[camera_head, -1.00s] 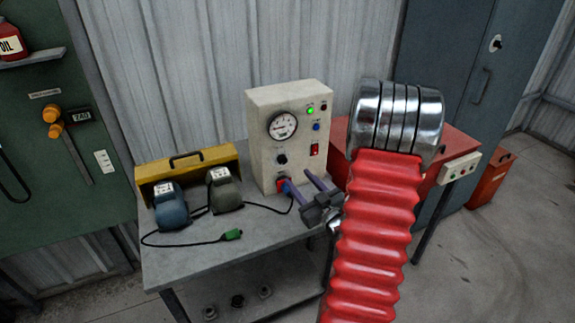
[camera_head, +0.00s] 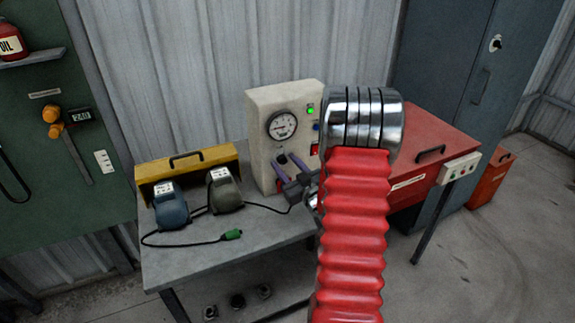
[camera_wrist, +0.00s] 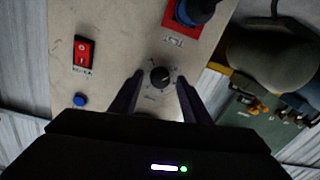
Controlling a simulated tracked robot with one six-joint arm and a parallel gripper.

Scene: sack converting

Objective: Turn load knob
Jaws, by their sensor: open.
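The small black knob (camera_head: 281,159) is on the front of the cream control box (camera_head: 258,132), below the round gauge (camera_head: 282,126). In the wrist view the knob (camera_wrist: 161,76) has a white pointer mark and printed marks around it. My gripper (camera_head: 287,163) is open in front of the box. In the wrist view its dark fingers lie on either side of the knob, with gaps on both sides. I cannot tell how much depth separates the fingertips from the panel.
A red rocker switch (camera_wrist: 84,52), a blue button (camera_wrist: 80,100) and a blue knob on a red plate (camera_wrist: 183,18) are near the black knob. Two power packs (camera_head: 171,206) with a cable, and a yellow case (camera_head: 188,172), stand left on the grey bench (camera_head: 205,250).

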